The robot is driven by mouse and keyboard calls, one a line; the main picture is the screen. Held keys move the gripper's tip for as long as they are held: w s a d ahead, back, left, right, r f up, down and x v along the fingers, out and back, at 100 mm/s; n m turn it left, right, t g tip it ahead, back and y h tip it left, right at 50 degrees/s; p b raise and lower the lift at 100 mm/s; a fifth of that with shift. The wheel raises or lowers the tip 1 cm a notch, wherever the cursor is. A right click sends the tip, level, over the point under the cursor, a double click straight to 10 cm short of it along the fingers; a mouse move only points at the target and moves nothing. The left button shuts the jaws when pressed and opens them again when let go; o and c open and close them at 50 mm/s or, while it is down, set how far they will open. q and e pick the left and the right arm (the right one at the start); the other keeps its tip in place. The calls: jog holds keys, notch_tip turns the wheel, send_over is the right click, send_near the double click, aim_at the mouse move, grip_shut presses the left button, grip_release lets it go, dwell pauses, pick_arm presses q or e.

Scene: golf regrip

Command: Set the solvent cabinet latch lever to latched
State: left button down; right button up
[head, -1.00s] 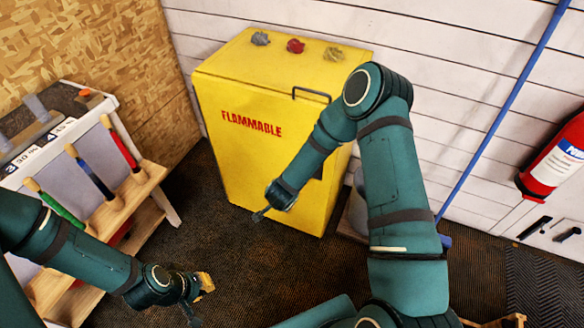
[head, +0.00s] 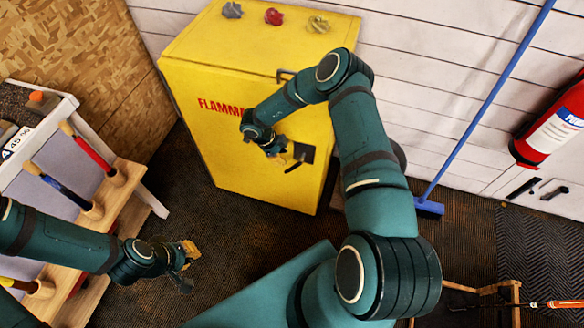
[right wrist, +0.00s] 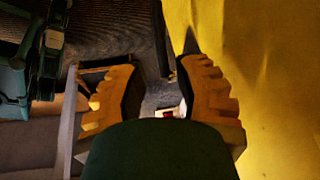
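The yellow solvent cabinet (head: 240,165) stands against the white wall with its front toward me; its red lettering is partly covered by my right arm. A black latch plate (head: 306,152) is on the right part of its front, with a dark lever (head: 293,167) slanting down to the left. My right gripper (head: 277,152) is just left of the plate, close to the cabinet front. In the right wrist view its two ridged fingers (right wrist: 160,95) are apart with nothing between them, and the yellow face is at right. My left gripper (head: 190,256) is over the floor, far from the cabinet.
A rack (head: 130,190) with several coloured handles stands at left, near my left arm. A blue broom (head: 480,110) leans at right, and a red fire extinguisher (head: 555,125) hangs on the wall. Crumpled rags (head: 273,16) lie on the cabinet top. Floor before the cabinet is clear.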

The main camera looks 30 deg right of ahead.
aim_at(293, 169)
jog(key=b+x, duration=0.1)
jog(key=x, duration=0.9)
jog(key=shift+f+b, duration=0.1)
jog(key=shift+b, duration=0.3)
jog(key=shift+c, duration=0.4)
grip_shut()
